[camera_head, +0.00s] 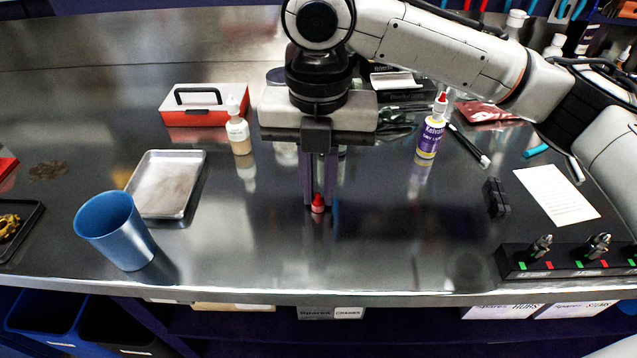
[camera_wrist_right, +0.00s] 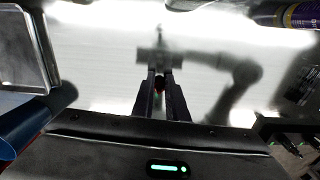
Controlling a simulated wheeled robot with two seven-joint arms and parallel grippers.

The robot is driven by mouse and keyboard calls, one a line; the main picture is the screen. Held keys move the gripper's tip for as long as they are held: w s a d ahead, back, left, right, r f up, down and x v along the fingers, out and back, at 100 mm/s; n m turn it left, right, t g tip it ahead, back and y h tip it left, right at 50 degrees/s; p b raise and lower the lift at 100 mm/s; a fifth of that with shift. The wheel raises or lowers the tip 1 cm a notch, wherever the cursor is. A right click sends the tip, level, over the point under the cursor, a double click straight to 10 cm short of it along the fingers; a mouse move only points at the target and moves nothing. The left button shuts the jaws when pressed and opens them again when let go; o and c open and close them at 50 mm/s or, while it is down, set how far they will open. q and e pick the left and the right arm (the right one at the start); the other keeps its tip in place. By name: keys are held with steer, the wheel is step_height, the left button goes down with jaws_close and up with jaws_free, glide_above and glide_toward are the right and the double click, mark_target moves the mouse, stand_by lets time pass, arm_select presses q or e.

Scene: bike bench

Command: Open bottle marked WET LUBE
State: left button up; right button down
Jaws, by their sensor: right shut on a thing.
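My right gripper (camera_head: 317,200) points down at the middle of the bench, its fingers shut on a small red cap (camera_head: 317,204). The cap is at or just above the steel top; I cannot tell if it touches. A white bottle (camera_head: 238,133) with amber contents and a pale tip stands upright left of the gripper. A purple-and-white bottle (camera_head: 430,135) with a red cap stands upright at the right. No readable WET LUBE label shows. My left gripper is out of view.
A blue cup (camera_head: 115,232) and a metal tray (camera_head: 166,184) are at the left. A red box (camera_head: 203,112) stands behind. A black tool holder (camera_head: 570,262), a paper sheet (camera_head: 556,195) and a small black block (camera_head: 495,197) are at the right. The front middle is clear.

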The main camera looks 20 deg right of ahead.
steer(key=c, duration=1.7)
jaws_free()
steer(key=shift+c, duration=0.2)
